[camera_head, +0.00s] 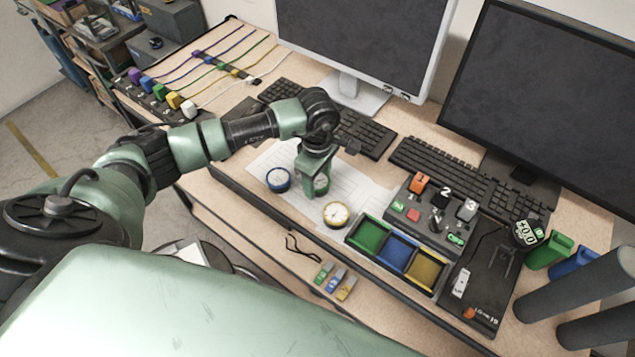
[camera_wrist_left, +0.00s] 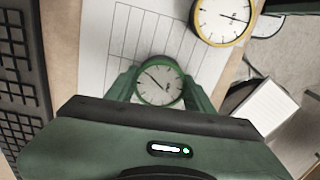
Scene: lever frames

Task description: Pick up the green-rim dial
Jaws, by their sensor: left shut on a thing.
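The green-rim dial (camera_wrist_left: 158,80) has a white face and dark hands, and sits between the two green fingers of my left gripper (camera_wrist_left: 160,92) in the left wrist view. My left gripper (camera_head: 317,184) is shut on it, pointing down over the white gridded sheet (camera_head: 290,208). In the head view the dial (camera_head: 321,184) is mostly hidden by the gripper. I cannot tell whether it touches the sheet or is just above it. My right gripper is not in view.
A blue-rim dial (camera_head: 278,180) lies left of the gripper and a yellow-rim dial (camera_head: 337,214) lies in front. To the right are a tray (camera_head: 349,240) with green, blue and yellow compartments and a dark switch panel (camera_head: 425,217). Keyboards (camera_head: 365,135) and monitors (camera_head: 362,45) stand behind.

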